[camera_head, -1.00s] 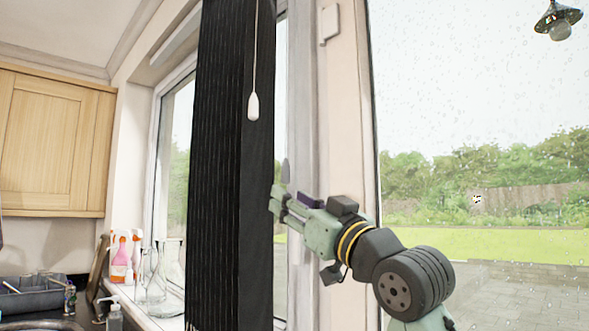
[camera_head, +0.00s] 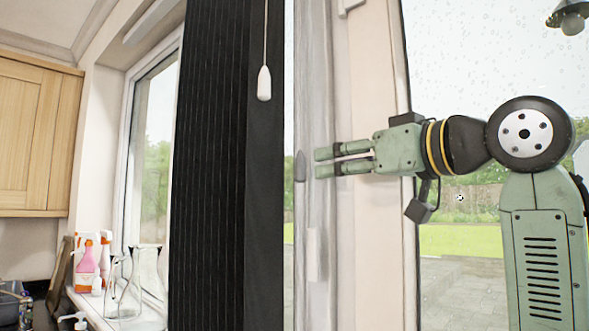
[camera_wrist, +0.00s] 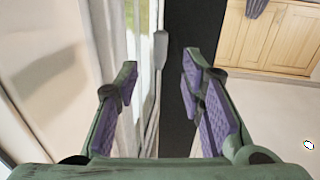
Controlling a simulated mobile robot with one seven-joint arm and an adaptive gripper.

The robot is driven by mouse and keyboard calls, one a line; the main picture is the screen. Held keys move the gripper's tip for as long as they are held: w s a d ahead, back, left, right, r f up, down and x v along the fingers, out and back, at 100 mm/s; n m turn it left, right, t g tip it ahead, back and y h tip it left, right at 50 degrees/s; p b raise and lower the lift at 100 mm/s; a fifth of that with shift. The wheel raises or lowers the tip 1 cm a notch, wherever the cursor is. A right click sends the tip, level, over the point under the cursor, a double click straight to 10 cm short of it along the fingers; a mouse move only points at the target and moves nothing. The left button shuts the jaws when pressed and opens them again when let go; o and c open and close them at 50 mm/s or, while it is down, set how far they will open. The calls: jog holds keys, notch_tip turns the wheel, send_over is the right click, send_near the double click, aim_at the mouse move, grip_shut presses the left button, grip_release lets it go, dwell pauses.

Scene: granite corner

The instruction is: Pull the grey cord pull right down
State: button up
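The grey cord pull (camera_head: 300,166) is a small dark grey tapered piece. It hangs in front of the window frame, just right of the black blind, in the head view. My gripper (camera_head: 318,163) is at about its height, pointing left, with its fingertips just right of it. The two fingers are apart with nothing visible between them. In the wrist view a grey piece that looks like the pull (camera_wrist: 160,46) shows ahead, between and beyond my fingertips (camera_wrist: 160,78). I cannot make out the cord above it clearly, or tell the exact depth gap.
A white cord pull (camera_head: 264,83) hangs higher, in front of the black blind (camera_head: 215,180). A window handle (camera_head: 313,255) is on the frame below my gripper. Glass flasks (camera_head: 145,285) and spray bottles (camera_head: 87,265) stand on the sill at lower left. A wooden cupboard (camera_head: 35,140) is at far left.

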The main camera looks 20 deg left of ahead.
aim_at(304, 169)
jog(key=p+x, duration=0.2)
jog(key=x, duration=0.7)
jog(key=shift+w+a+p, duration=0.15)
jog(key=shift+a+p, duration=0.15)
jog(key=shift+p, duration=0.1)
grip_shut()
dwell(0.3)
